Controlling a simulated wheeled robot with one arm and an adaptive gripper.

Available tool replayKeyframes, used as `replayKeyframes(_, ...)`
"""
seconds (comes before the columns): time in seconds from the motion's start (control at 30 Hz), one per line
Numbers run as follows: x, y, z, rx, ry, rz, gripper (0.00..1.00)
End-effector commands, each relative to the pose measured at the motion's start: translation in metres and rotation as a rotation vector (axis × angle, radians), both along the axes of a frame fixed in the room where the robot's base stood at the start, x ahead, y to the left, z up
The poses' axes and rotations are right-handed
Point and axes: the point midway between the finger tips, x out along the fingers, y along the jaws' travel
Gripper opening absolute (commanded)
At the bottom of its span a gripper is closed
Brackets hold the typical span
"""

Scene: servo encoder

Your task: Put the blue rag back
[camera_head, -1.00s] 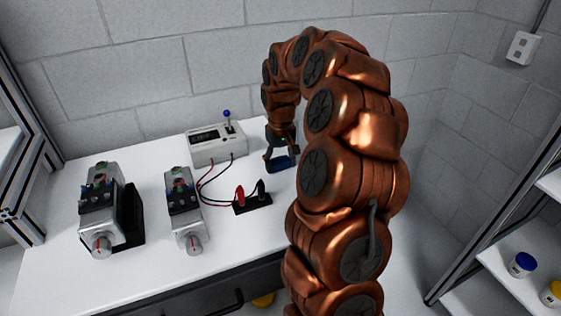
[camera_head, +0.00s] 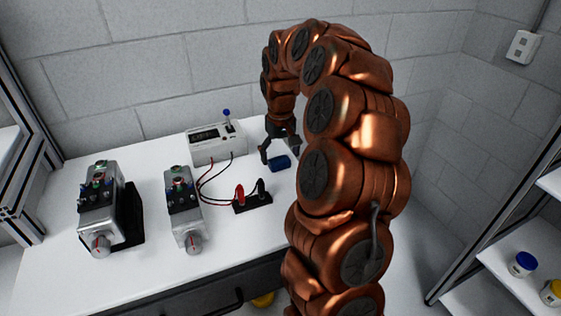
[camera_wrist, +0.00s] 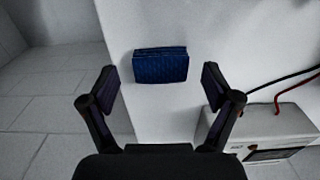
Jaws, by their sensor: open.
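The blue rag (camera_head: 280,163) is a small folded block lying on the white table (camera_head: 130,275), right of the black plug holder. It also shows in the wrist view (camera_wrist: 161,65), just beyond the fingertips and roughly centred between them. My gripper (camera_head: 279,153) is open and empty, just above and beside the rag. In the wrist view my gripper's (camera_wrist: 160,85) two dark fingers are spread wide and apart from the rag.
A white meter box (camera_head: 216,146) stands left of my gripper, with red and black leads running to the plug holder (camera_head: 252,203). Two motor units (camera_head: 108,208) (camera_head: 184,206) stand on the left. A shelf with jars (camera_head: 522,264) is at right.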

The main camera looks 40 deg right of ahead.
Motion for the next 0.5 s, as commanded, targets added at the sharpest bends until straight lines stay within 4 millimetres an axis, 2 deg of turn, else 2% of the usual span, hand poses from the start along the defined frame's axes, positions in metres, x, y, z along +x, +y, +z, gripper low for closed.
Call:
replayKeyframes(0.2,0.000,0.000,0.037,-0.001,-0.003,-0.001,0.88)
replayKeyframes(0.5,-0.001,0.001,0.077,0.001,0.002,-0.001,0.88)
